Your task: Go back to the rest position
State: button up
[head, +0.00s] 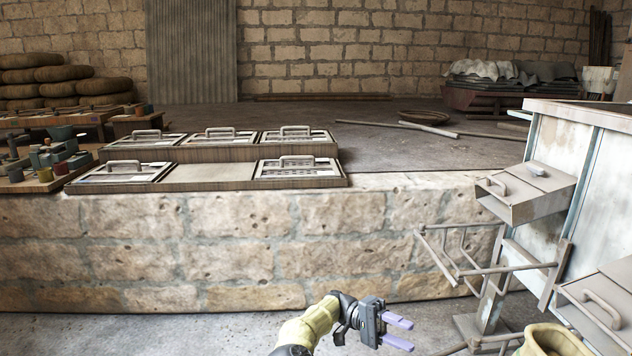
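My gripper (409,336) is at the bottom of the head view, right of centre, in front of the stone block wall and low over the grey floor. Its two pale purple fingers point right and stand apart, with nothing between them. My yellowish arm reaches in from the bottom edge. The gripper touches nothing that I can see.
A stone ledge (230,240) carries a stepped wooden stand (208,174) with several handled flat panels. Left of it is a board with small pots (52,162). At right stand a worn metal cabinet (610,180), an open box (525,195) and a bar rack (480,268).

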jog(key=w+d+r+n+t+h+p, duration=0.1)
jog(key=w+d+r+n+t, duration=0.25)
jog(key=d+t, duration=0.65)
jog(key=w+d+r+n+t+h+p, duration=0.15)
jog(key=w+d+r+t, duration=0.3)
jog(key=d+t, duration=0.55)
jog(key=s+a+f+n+t+y, duration=0.1)
jog(key=s+a+f+t+y, duration=0.15)
jog(key=a+y, duration=0.4)
jog(key=s+a+f+n+t+y, duration=0.1)
jog(key=s+a+f+y, duration=0.15)
jog(key=a+y, duration=0.4)
jog(key=s+a+f+n+g+y, duration=0.1)
jog(key=s+a+g+y, duration=0.3)
jog(key=s, duration=0.7)
jog(key=s+a+f+g, duration=0.1)
jog(key=s+a+g, duration=0.1)
jog(key=s+a, duration=0.65)
jog(key=w+p+v, duration=0.2)
jog(key=p+v, duration=1.7)
jog(key=w+d+r+p+v, duration=0.1)
jog(key=w+p+v, duration=0.2)
jog(key=p+v, duration=1.6)
jog(key=shift+w+d+p, duration=0.15)
jog(key=shift+w+p, duration=0.15)
jog(key=shift+p, duration=0.05)
